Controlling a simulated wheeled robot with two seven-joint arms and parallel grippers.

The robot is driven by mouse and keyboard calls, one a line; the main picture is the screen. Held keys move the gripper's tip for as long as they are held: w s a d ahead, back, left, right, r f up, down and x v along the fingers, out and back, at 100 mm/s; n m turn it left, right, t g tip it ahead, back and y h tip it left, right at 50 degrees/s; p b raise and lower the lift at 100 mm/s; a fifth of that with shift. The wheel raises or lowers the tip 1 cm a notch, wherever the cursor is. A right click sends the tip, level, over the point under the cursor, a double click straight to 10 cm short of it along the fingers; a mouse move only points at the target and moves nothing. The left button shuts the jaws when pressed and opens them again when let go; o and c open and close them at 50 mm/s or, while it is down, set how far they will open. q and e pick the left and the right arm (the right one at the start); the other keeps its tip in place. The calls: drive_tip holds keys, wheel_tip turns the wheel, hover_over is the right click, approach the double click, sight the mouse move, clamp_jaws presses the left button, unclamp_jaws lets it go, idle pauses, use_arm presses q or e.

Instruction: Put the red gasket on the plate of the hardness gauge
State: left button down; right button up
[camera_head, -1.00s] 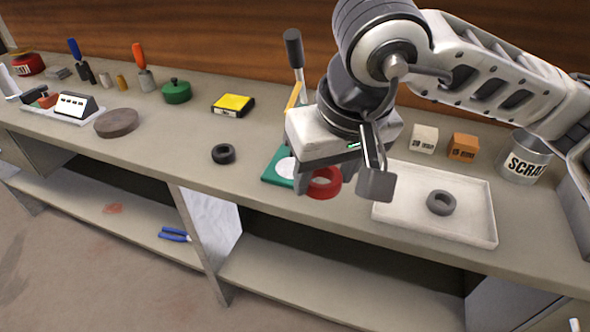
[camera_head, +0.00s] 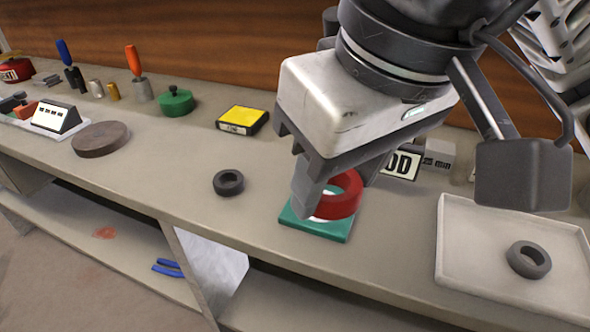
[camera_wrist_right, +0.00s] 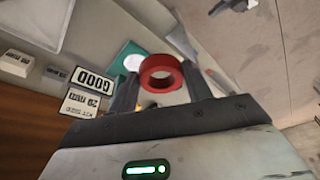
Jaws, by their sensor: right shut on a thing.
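My right gripper (camera_head: 335,192) is shut on the red gasket (camera_head: 343,197), a thick ring held between its fingertips. In the head view the gasket overlaps the green base (camera_head: 325,229) of the hardness gauge. A small strip of the gauge's white plate shows below the gasket; the rest of the gauge is hidden behind my gripper. In the right wrist view the gasket (camera_wrist_right: 161,73) sits between the fingers, with the green base (camera_wrist_right: 119,67) and white plate beyond it, so it looks held above the gauge. The exact gap cannot be told. My left gripper is not in view.
A dark ring (camera_head: 228,182) lies left of the gauge. A white tray (camera_head: 470,265) with a grey ring (camera_head: 528,259) stands at the right. A yellow-topped box (camera_head: 242,120) and a "GOOD" sign (camera_wrist_right: 92,82) are nearby. The bench's front edge is close to the gauge.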

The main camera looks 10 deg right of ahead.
drive_tip(key=b+x, duration=0.1)
drive_tip(key=x, duration=0.1)
drive_tip(key=shift+s+d+f, duration=0.1)
drive_tip(key=shift+f, duration=0.3)
drive_tip(key=w+d+f, duration=0.1)
drive_tip(key=w+f, duration=0.1)
drive_tip(key=w, duration=0.2)
drive_tip(key=w+d+f, duration=0.1)
drive_tip(key=w+f, duration=0.2)
drive_tip(key=w, duration=0.1)
drive_tip(key=w+d+f, duration=0.1)
drive_tip(key=w+f, duration=0.2)
drive_tip(key=w, duration=0.1)
drive_tip(key=shift+w+d+f, duration=0.1)
drive_tip(key=shift+d+f, duration=0.1)
drive_tip(key=shift+d, duration=0.2)
drive_tip(key=shift+w+d+f, duration=0.15)
drive_tip(key=shift+w+f, duration=0.4)
drive_tip(key=shift+f, duration=0.15)
wheel_tip(320, 180, down, 3)
drive_tip(key=shift+f, duration=0.1)
